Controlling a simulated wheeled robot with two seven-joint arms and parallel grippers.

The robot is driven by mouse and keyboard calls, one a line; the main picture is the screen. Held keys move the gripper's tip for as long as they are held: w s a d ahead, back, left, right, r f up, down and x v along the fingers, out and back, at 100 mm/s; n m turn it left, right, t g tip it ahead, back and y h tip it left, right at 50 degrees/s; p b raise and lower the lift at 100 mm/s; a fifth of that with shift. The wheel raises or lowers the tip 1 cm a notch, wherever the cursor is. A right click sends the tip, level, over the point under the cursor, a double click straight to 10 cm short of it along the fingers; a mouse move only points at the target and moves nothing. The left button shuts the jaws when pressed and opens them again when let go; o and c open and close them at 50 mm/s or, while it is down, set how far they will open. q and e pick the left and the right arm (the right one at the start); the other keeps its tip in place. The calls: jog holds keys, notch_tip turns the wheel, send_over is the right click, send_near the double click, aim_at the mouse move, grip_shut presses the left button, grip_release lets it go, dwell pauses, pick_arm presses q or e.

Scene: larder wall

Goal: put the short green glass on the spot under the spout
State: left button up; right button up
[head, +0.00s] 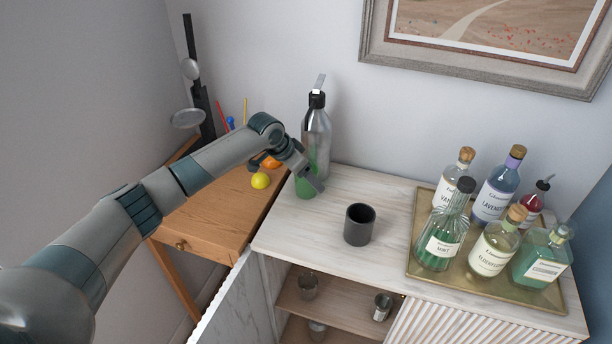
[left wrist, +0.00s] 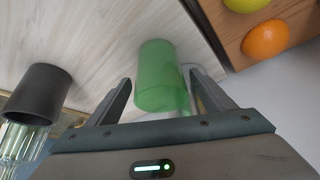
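The short green glass (head: 304,189) stands upright at the left back of the pale cabinet top, in front of the silver siphon bottle (head: 318,128) and partly behind my gripper. In the left wrist view the green glass (left wrist: 160,75) sits between the two spread fingers, with a gap visible on each side. My left gripper (head: 313,180) is open around it; it also shows in the left wrist view (left wrist: 160,85). The siphon's black head and lever point up; I cannot make out the spot under its spout. My right gripper is not in view.
A dark grey cup (head: 359,224) stands on the cabinet top (head: 300,235). A brass tray (head: 415,262) with several bottles is at right. A lemon (head: 260,181) and an orange (left wrist: 265,38) lie on the wooden desk (head: 215,220) at left. The cabinet door (head: 232,305) is open.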

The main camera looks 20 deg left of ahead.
pick_arm(q)
jog(key=shift+r, duration=0.1)
jog(key=b+v, duration=0.3)
jog(key=v, duration=0.9)
jog(key=shift+d, duration=0.1)
dwell(0.6)
